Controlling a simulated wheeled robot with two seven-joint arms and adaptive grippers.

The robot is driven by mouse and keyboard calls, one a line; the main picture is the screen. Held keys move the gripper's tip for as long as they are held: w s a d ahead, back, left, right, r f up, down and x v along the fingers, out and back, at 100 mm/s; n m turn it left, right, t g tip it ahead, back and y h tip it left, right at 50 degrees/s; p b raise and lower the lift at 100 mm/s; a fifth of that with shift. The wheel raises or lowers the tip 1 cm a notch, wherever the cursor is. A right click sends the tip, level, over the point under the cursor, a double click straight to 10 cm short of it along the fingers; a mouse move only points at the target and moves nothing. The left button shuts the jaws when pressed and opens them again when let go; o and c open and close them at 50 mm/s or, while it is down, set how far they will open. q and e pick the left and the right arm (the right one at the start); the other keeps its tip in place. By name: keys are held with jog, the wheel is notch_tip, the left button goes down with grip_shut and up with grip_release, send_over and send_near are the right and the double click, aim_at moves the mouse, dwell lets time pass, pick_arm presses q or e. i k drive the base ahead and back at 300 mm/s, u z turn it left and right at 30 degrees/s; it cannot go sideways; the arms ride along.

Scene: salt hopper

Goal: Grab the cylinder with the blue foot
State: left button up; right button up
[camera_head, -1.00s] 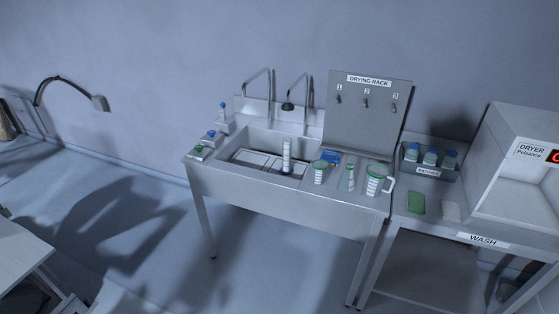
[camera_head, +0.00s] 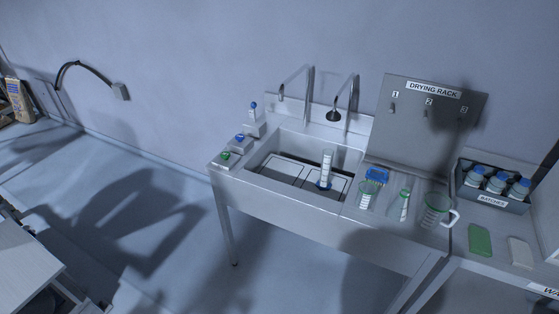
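Neither of my grippers shows in this view.
Two taps (camera_head: 334,115) rise behind the basin. A drying rack board (camera_head: 425,130) and a box of bottles (camera_head: 490,190) are at right. Floor in front is clear.

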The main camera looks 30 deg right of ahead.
aim_at(323, 184)
jog(key=u, duration=0.15)
jog(key=i, duration=1.55)
jog(key=z, duration=1.35)
jog(key=i, duration=0.6)
jog(key=z, duration=0.7)
